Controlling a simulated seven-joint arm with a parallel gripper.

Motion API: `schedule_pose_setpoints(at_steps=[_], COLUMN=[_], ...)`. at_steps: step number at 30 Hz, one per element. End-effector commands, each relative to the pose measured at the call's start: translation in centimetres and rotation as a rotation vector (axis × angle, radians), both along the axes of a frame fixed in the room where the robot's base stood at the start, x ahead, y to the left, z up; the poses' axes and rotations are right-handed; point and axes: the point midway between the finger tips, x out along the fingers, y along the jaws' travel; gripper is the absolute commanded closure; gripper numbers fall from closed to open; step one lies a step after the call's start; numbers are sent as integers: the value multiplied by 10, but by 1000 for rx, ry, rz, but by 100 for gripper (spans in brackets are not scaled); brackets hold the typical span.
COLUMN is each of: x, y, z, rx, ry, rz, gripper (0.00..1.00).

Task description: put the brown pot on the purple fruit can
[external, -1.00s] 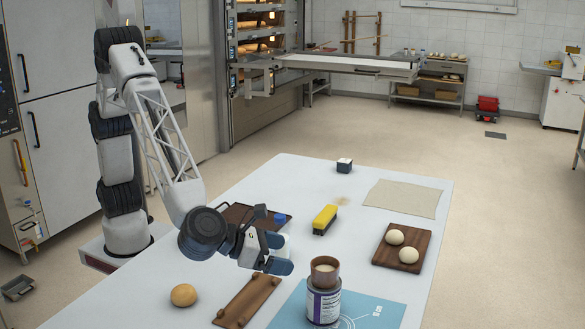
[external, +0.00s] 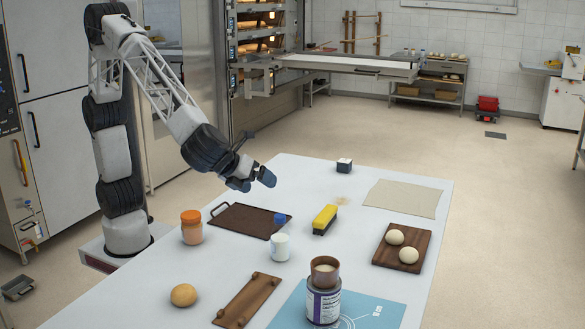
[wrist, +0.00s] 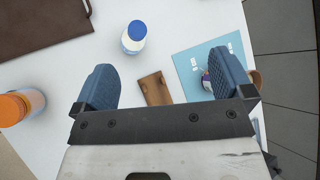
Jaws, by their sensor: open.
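The brown pot (external: 325,268) stands upright on top of the purple fruit can (external: 323,305), near the front of the table on a blue mat (external: 375,309). In the wrist view the pot (wrist: 256,78) and the can (wrist: 205,80) are mostly hidden behind the right finger. My gripper (external: 252,182) is open and empty. It is raised above the far left part of the table, well apart from the pot and can.
A white bottle with a blue cap (wrist: 134,38), an orange-lidded jar (external: 191,229), a brown tray (external: 240,220) and a yellow block (external: 325,219) stand on the table. A wooden rack (external: 247,300), a bun (external: 184,295) and a dough board (external: 385,258) lie nearer. The table's back middle is fairly clear.

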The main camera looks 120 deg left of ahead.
Motion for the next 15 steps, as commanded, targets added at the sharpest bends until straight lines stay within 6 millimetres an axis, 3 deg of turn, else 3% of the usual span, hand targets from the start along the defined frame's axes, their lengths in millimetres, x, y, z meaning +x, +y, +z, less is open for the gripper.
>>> schedule_pose_setpoints(at_steps=[6,15], x=[-67,-162], y=[46,89], z=[13,17], rx=[-190,-442], ry=[-50,-122], rz=[217,524], gripper=[1,1])
